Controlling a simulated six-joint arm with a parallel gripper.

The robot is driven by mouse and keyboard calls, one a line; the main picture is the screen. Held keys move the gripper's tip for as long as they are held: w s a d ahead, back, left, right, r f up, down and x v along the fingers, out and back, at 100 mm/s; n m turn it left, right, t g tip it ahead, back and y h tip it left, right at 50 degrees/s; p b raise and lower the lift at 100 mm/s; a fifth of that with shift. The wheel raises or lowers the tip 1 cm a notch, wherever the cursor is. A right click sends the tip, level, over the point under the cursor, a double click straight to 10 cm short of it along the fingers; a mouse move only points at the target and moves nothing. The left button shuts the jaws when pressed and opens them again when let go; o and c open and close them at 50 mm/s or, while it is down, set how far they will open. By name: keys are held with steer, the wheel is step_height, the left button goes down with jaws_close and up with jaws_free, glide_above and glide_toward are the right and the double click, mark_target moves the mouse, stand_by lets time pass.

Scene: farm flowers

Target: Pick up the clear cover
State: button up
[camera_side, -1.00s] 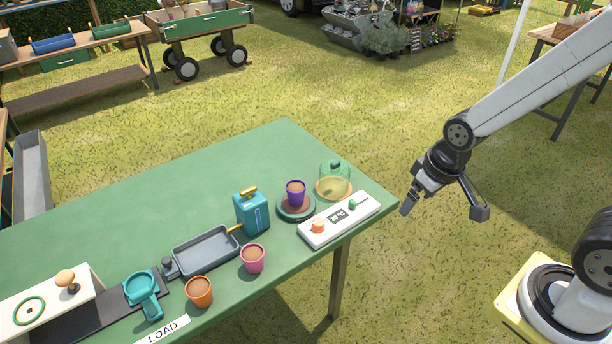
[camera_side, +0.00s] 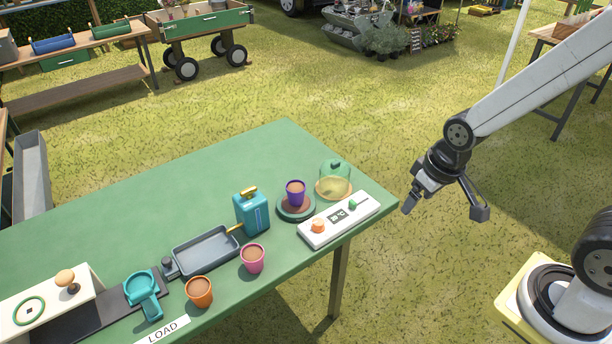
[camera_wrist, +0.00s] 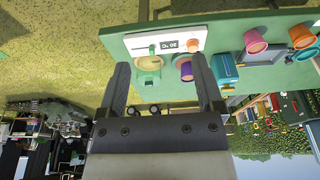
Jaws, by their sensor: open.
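The clear cover (camera_side: 335,176) is a see-through dome with a green knob on top. It stands on a tan round base at the right end of the green table, behind the white control panel. In the wrist view the cover (camera_wrist: 149,64) shows between my fingers, farther off. My gripper (camera_side: 446,207) is open and empty, off the table's right edge, to the right of the cover and apart from it. Both fingers of my gripper (camera_wrist: 165,88) show in the wrist view with nothing between them.
A white panel (camera_side: 340,220) with a display and knobs lies in front of the cover. A purple pot (camera_side: 295,192) on a round plate stands just left of it. A teal can (camera_side: 252,212), a grey tray (camera_side: 205,251), pink (camera_side: 253,258) and orange (camera_side: 199,291) pots stand farther left. The back of the table is clear.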

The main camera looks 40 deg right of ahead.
steer(key=t, duration=0.2)
glide_toward(336, 163)
steer(key=shift+x, duration=1.85)
steer(key=shift+w+f, duration=0.1)
steer(key=shift+w, duration=0.1)
steer(key=shift+x, duration=2.45)
steer(key=shift+s+d, duration=0.1)
jaws_close()
